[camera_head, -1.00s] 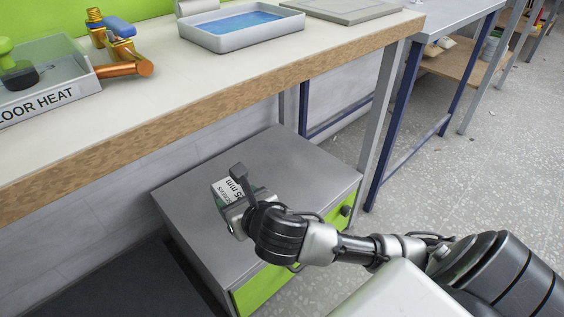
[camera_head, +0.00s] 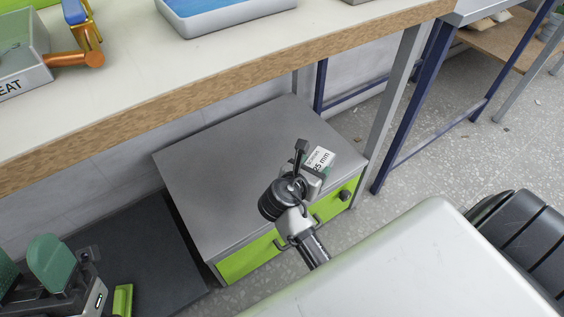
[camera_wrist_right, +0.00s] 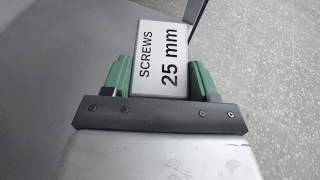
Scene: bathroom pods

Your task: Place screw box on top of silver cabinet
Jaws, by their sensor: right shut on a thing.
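The screw box (camera_head: 319,159) is a small white-topped box labelled "25 mm". My right gripper (camera_head: 312,172) is shut on it. In the right wrist view the screw box (camera_wrist_right: 163,58) sits between the two green fingers of my right gripper (camera_wrist_right: 160,78). The silver cabinet (camera_head: 215,160) has a bare grey top and green drawer fronts. The box is over the right part of this top, near its front right corner; I cannot tell if it touches. My left gripper (camera_head: 27,268) shows at the bottom left, green fingers apart, with nothing seen between them.
A workbench (camera_head: 225,85) with a wooden edge overhangs the cabinet's back left side. It bears a blue-lined tray (camera_head: 225,15) and a labelled bin (camera_head: 22,75). A grey bench leg (camera_head: 396,100) stands close to the cabinet's right. A dark mat (camera_head: 130,240) lies at left.

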